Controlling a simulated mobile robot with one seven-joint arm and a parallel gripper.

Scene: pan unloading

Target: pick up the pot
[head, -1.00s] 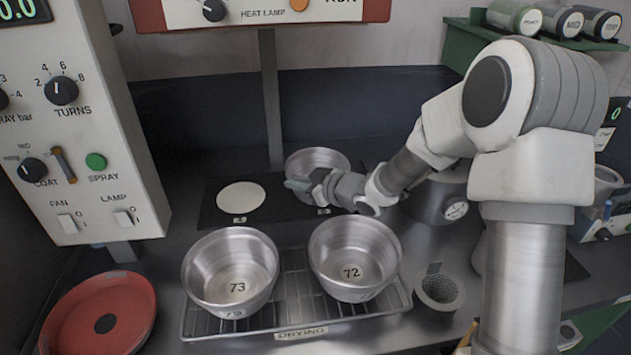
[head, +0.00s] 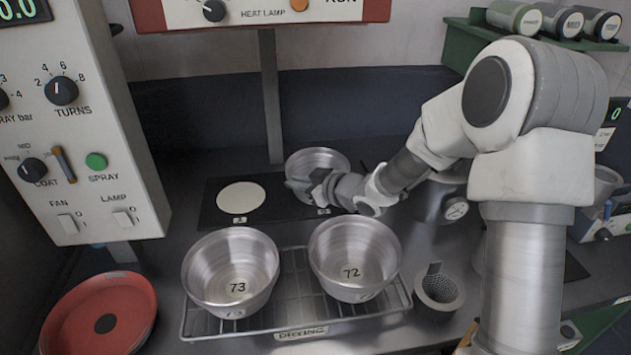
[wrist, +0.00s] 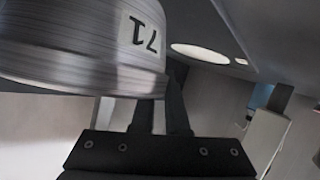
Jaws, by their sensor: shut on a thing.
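A shiny metal pot (head: 318,160) is at the back, on or just above the dark mat (head: 215,213), partly hidden by my gripper. In the wrist view the pot (wrist: 75,50) fills the upper left and carries a label reading 71. My gripper (head: 297,184) reaches in from the right at the pot's near side. In the wrist view its dark fingers (wrist: 160,105) are at the pot's edge, shut on it. I cannot tell whether the pot is clear of the mat.
Two metal pots, marked 73 (head: 232,265) and 72 (head: 352,260), stand on the wire drying rack (head: 290,322) in front. A pale disc (head: 240,196) lies left of the gripped pot. A lamp post (head: 270,100) stands behind. A red dish (head: 100,315) sits front left.

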